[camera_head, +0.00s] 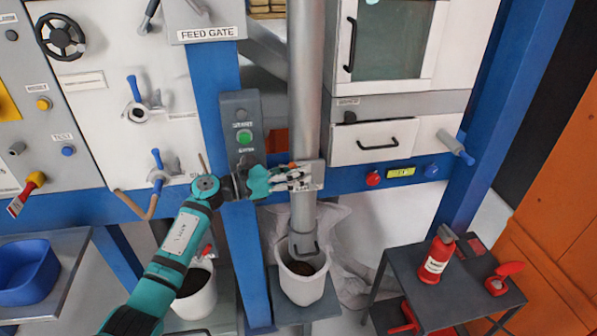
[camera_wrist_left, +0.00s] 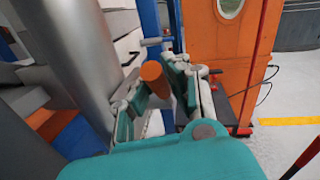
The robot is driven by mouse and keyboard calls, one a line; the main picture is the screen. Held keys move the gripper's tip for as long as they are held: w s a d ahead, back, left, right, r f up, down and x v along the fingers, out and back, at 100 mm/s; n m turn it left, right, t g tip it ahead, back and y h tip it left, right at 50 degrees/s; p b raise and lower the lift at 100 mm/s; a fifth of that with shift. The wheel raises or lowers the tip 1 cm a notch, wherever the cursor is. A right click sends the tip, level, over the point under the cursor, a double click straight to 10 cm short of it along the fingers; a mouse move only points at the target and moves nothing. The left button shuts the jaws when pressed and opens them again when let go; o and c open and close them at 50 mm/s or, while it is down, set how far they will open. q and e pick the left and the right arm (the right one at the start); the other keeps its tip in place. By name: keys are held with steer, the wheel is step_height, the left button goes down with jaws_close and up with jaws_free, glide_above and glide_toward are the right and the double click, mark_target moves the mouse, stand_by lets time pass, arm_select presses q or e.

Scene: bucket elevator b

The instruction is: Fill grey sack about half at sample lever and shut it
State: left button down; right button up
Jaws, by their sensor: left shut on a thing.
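My left gripper (camera_head: 292,178) is at the grey vertical pipe (camera_head: 305,90), at a small pale plate on it. In the left wrist view its fingers (camera_wrist_left: 163,85) are around an orange-ended lever handle (camera_wrist_left: 152,72), shut on it; the pipe (camera_wrist_left: 75,60) stands beside it at the left. The lever's label cannot be read. Below, the pipe's spout (camera_head: 303,243) reaches into the mouth of an upright pale container (camera_head: 302,290) with brown material inside. Pale grey, limp sack-like material (camera_head: 340,222) shows behind it. My right gripper is not in view.
A white bucket (camera_head: 196,300) with dark contents stands left of a blue post (camera_head: 243,260). A dark side table (camera_head: 425,292) at right holds a red extinguisher-like bottle (camera_head: 437,257). A blue bin (camera_head: 27,272) sits at the left. A green button (camera_head: 244,137) is on the post.

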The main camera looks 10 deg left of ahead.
mark_target(312, 183)
arm_select(q)
steer(key=shift+w+d+r+g+y+p, duration=0.25)
steer(key=shift+r+y+p, duration=0.2)
steer(key=shift+p, duration=0.45)
steer(key=y+p, duration=0.1)
steer(key=d+g+y+p, duration=0.1)
steer(key=p, duration=0.1)
steer(key=g+y+p, duration=0.1)
steer(key=shift+w+d+r+m+p, duration=0.2)
steer(key=shift+w+r+m+p, duration=0.1)
steer(key=shift+r, duration=0.1)
steer(key=shift+w+d+y+p, duration=0.1)
steer(key=shift+d+y+p, duration=0.2)
steer(key=shift+y+p, duration=0.3)
steer(key=shift+w+d+f+g+y+p, duration=0.1)
steer(key=shift+d+f+g+y+p, duration=0.15)
steer(key=shift+g+y+p, duration=0.25)
steer(key=c, duration=1.2)
jaws_free()
steer(key=shift+c, duration=0.2)
